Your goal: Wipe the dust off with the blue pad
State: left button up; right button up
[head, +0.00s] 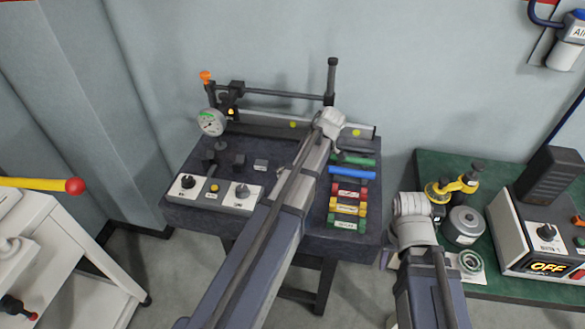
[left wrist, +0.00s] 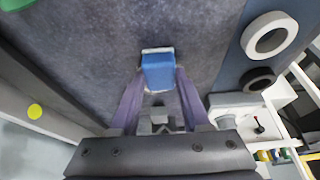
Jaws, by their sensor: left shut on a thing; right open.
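The blue pad (left wrist: 158,72) is a small blue block with a pale edge, over the dark speckled surface plate (left wrist: 90,45) in the left wrist view. My left gripper (left wrist: 158,88) is shut on it, one finger on each side. I cannot tell whether the pad touches the plate. In the head view my left arm reaches across the plate (head: 220,231) and hides part of it; the pad is not clear there. My right gripper (head: 388,258) is open beside the plate's right edge, mostly hidden by its wrist. I cannot make out any dust.
A dial gauge (head: 211,122), a straightedge (head: 270,123) and a control box (head: 213,194) stand on the plate. Coloured blocks (head: 348,208) line its right side. A green mat (head: 430,166) at right holds a grey canister (head: 464,226) and an instrument (head: 535,240) reading OFF.

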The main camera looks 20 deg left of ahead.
pick_arm(q)
jog(key=shift+w+d, duration=0.1)
jog(key=shift+d, duration=0.35)
jog(key=shift+r, duration=0.1)
jog(key=shift+a, duration=0.1)
jog(key=shift+s+a+f, duration=0.1)
jog(key=shift+s+a, duration=0.2)
jog(key=shift+a, duration=0.65)
jog(key=shift+s+a+f, duration=0.1)
jog(key=shift+s+a, duration=0.15)
jog(key=shift+a, duration=0.7)
